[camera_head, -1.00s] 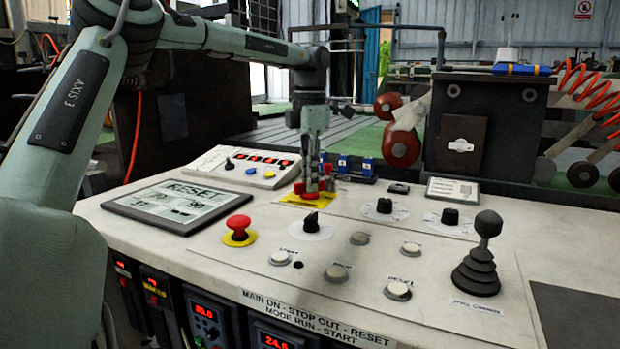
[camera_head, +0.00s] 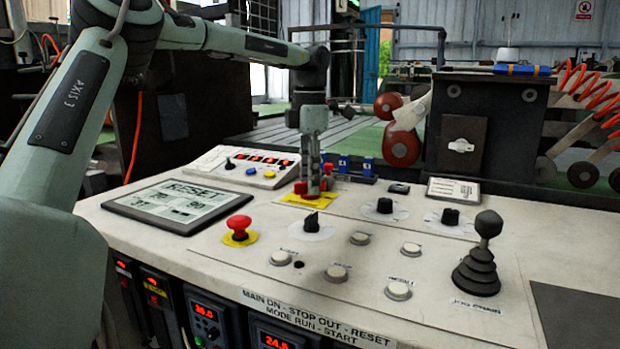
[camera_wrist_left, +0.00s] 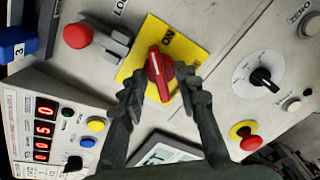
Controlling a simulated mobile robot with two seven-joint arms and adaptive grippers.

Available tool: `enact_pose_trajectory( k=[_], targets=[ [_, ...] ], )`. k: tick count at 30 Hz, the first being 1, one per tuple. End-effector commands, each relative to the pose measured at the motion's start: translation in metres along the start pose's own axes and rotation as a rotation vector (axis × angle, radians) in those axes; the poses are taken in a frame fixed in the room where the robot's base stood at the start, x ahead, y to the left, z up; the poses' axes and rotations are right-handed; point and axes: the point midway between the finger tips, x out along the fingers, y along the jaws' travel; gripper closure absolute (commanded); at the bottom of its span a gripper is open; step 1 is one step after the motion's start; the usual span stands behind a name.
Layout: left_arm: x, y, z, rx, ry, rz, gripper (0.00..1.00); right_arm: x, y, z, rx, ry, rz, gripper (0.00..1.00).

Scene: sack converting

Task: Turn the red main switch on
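The red main switch (camera_wrist_left: 158,70) is a red rotary handle on a yellow plate (camera_wrist_left: 197,52) with an "ON" label, seen in the left wrist view. My left gripper (camera_wrist_left: 162,88) is open, with one dark finger on each side of the handle and gaps visible. In the head view the left gripper (camera_head: 313,188) points down over the yellow plate (camera_head: 296,200) and partly hides the red switch (camera_head: 300,187). My right gripper is not in view.
A red mushroom button (camera_wrist_left: 78,36) on a grey block sits beside the plate. A display box (camera_wrist_left: 50,130) with lit digits is close to the left finger. In the head view, an emergency stop (camera_head: 239,224), selector knobs, white buttons and a joystick (camera_head: 481,262) stand on the panel.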

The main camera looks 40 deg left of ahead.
Motion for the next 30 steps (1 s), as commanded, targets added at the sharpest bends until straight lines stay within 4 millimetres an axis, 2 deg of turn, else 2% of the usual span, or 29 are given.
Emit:
enact_pose_trajectory(
  k=[6, 10, 21, 25, 30],
  targets=[
    [-0.001, 0.000, 0.000, -0.001, -0.001, 0.001, 0.69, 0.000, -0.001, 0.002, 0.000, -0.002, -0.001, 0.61],
    [-0.011, 0.001, 0.001, -0.002, -0.003, 0.003, 0.69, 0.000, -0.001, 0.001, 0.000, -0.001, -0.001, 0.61],
    [-0.086, 0.001, 0.001, -0.003, -0.003, 0.004, 0.69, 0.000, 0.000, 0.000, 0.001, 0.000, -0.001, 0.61],
    [-0.105, 0.001, 0.001, -0.002, -0.001, 0.003, 0.69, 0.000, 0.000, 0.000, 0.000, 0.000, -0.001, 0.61],
    [-0.118, 0.000, 0.000, 0.000, 0.000, 0.001, 0.69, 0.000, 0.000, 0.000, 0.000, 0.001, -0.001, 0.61]
  ],
)
